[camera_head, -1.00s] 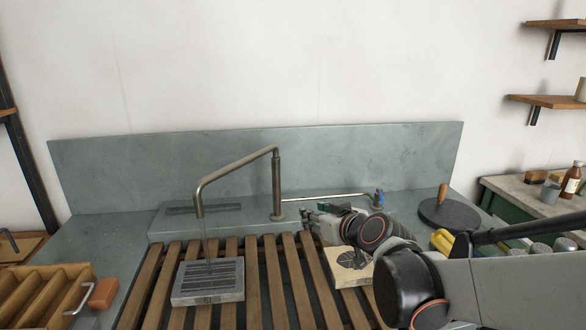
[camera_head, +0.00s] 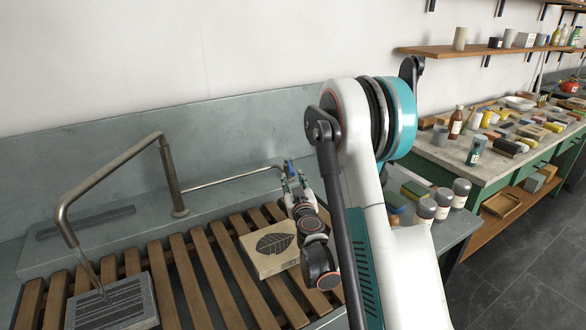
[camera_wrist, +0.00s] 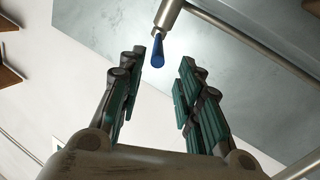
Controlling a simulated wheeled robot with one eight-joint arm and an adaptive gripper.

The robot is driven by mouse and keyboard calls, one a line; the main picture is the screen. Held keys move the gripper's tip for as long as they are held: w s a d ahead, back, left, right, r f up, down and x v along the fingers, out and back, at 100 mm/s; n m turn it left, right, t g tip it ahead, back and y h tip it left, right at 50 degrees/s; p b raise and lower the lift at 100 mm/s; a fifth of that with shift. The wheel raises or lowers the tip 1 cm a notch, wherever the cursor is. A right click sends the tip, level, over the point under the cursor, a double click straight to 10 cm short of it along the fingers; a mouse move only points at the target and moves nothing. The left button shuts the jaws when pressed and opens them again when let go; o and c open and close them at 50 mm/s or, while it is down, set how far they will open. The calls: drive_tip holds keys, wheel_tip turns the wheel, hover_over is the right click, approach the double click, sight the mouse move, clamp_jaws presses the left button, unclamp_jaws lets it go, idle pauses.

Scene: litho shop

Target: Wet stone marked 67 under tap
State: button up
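A grey stone with a lined pattern (camera_head: 112,306) lies on the wooden slats beneath the tap's bent spout (camera_head: 105,185). A thin stream seems to run from the spout onto it. A tan stone with a dark leaf picture (camera_head: 270,250) lies further right on the slats. I cannot read a number on either stone. My gripper (camera_head: 293,182) is up by the blue-tipped lever (camera_head: 290,167) at the end of the tap's side pipe. In the wrist view my gripper (camera_wrist: 163,85) is open and empty, with the blue tip (camera_wrist: 157,50) ahead, between the finger lines.
The slatted rack (camera_head: 215,275) sits over the grey sink, with a stone backsplash (camera_head: 230,135) behind. Several lidded jars (camera_head: 443,202) stand to the right of my arm. A cluttered bench (camera_head: 490,145) and a wall shelf (camera_head: 480,50) are further right.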

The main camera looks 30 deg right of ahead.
sight(291, 168)
drive_tip(key=x, duration=0.7)
drive_tip(key=shift+w+d+f+b, duration=0.2)
drive_tip(key=shift+d+f+b, duration=0.1)
drive_tip(key=shift+b, duration=0.1)
drive_tip(key=shift+r, duration=0.1)
clamp_jaws()
